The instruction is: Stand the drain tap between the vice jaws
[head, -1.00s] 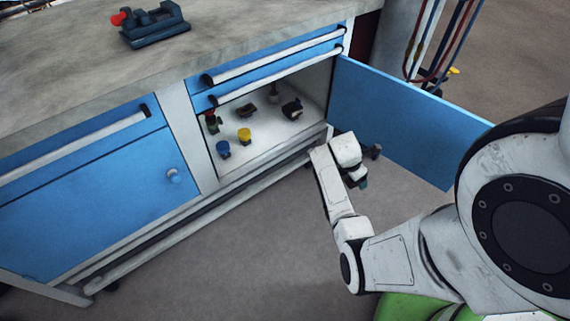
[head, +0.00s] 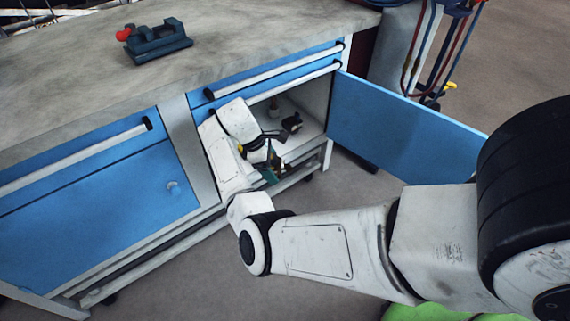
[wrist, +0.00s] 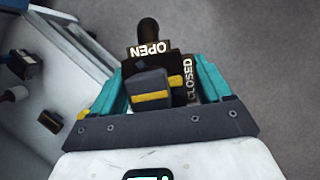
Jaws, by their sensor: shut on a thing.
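My gripper (wrist: 158,78) is shut on the drain tap (wrist: 152,82), a dark grey body with yellow bands, a dark knob and plates reading OPEN and CLOSED. The teal fingers stand on either side of it. In the head view my gripper (head: 269,164) is low at the front of the open cupboard, and the tap is too small and covered to make out. The vice (head: 160,42), dark blue with a red knob at its left end, stands on the bench top. Its jaws are small in this view, and nothing shows between them.
The bench top (head: 80,80) is clear around the vice. The blue cupboard door (head: 400,115) stands open to the right. Dark items (head: 292,122) remain on the cupboard shelf; my arm hides others. Hoses (head: 420,50) hang beyond the door.

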